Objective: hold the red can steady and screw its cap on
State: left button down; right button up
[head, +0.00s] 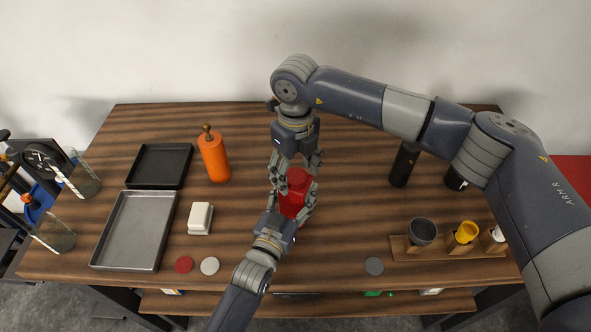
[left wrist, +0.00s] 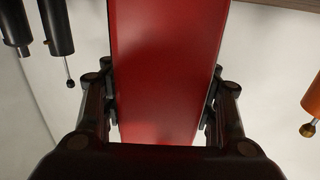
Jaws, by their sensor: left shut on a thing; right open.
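The red can (head: 294,202) stands near the middle of the wooden table. My left gripper (head: 294,207) is shut on it from the front, fingers on both sides. In the left wrist view the red can (left wrist: 168,70) fills the space between the fingers of my left gripper (left wrist: 162,105). My right gripper (head: 296,172) points down at the can's top, open, with fingers spread around it. I cannot tell whether a cap sits on the can. A flat red disc (head: 184,264) lies at the table's front left.
An orange mill (head: 214,158) stands left of the can. A dark bottle (head: 404,164) and wooden rack (head: 398,249) with cups are right. White (head: 209,266) and grey (head: 374,266) discs lie in front.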

notch_tip(320, 180, up, 12)
dwell(0.5)
pick_arm(q)
jog(key=c, duration=0.5)
grip_release()
jog(key=v, duration=1.2)
jog(key=shift+a, duration=0.1)
pick_arm(e)
jog(key=shift+f, duration=0.1)
